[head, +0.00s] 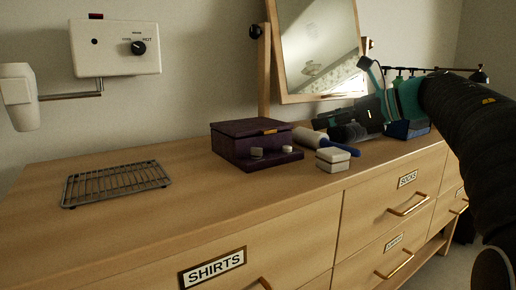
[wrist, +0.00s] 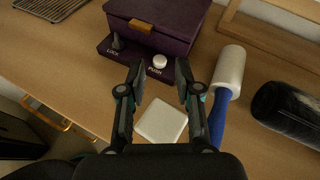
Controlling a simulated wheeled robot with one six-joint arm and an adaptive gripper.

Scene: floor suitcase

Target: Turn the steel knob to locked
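A dark purple box (head: 252,141) with a closed lid stands on the dresser; it also shows in the wrist view (wrist: 150,22). On its front ledge is a grey steel knob (wrist: 116,42) beside the word LOCK; the head view shows it small (head: 257,152). A round white button (wrist: 159,61) marked PUSH is to the knob's right. My gripper (wrist: 160,72) is open and empty, its fingertips over the ledge's front near the button, right of the knob. In the head view my gripper (head: 333,133) is right of the box. The knob's exact pointer setting is unclear.
A small white box (wrist: 161,121) is below my fingers. A lint roller with blue handle (wrist: 228,74) and a dark bottle (wrist: 287,112) are to the right. A wire rack (head: 117,183) stands left, a mirror (head: 318,45) behind. Dresser top (head: 190,190) is clear between rack and box.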

